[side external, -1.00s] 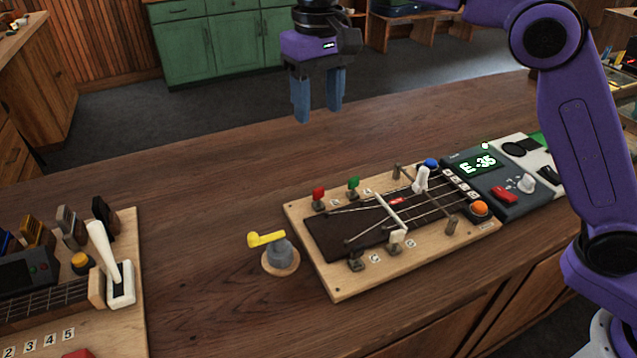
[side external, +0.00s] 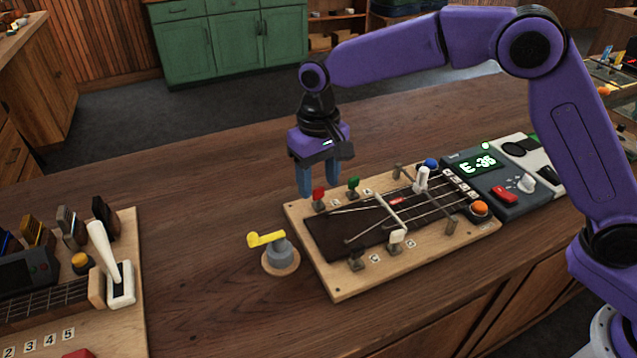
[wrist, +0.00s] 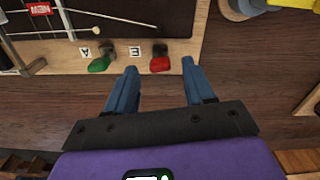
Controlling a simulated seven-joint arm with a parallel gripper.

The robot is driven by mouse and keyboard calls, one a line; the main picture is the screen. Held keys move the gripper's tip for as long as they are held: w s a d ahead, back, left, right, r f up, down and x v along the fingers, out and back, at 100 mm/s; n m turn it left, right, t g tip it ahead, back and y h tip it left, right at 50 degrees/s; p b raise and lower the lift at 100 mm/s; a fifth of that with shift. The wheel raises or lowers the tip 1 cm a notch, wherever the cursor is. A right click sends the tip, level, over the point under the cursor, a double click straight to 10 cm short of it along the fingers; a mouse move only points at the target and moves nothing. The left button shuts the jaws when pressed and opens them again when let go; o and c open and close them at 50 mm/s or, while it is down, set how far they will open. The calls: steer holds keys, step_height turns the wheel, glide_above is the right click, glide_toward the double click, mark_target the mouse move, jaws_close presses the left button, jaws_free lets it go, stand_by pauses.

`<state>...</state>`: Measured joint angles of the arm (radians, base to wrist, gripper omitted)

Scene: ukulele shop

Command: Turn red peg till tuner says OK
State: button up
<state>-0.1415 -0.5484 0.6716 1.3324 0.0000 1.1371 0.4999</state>
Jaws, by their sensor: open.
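The red peg (side external: 319,195) stands at the back left corner of the wooden string board (side external: 337,285). It also shows in the wrist view (wrist: 160,64), beside the label E. My gripper (side external: 318,190) is open, its blue fingers just behind and above the red peg. In the wrist view the fingertips (wrist: 160,70) are on either side of the red peg, with nothing held; whether they are down at its height I cannot tell. The tuner (side external: 478,165) at the board's right shows "E -35" in green, with a lit green lamp above it.
The green peg (side external: 353,185) stands close to the right of the red one; a white peg (side external: 397,238) and a black peg (side external: 356,258) are at the front. A yellow-handled crank (side external: 268,240) stands left of the board. The table behind the board is clear.

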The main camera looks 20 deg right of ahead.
steer(key=shift+f, duration=0.85)
jaws_close()
steer(key=shift+n, duration=0.4)
steer(key=n, duration=0.3)
steer(key=shift+n, duration=2.4)
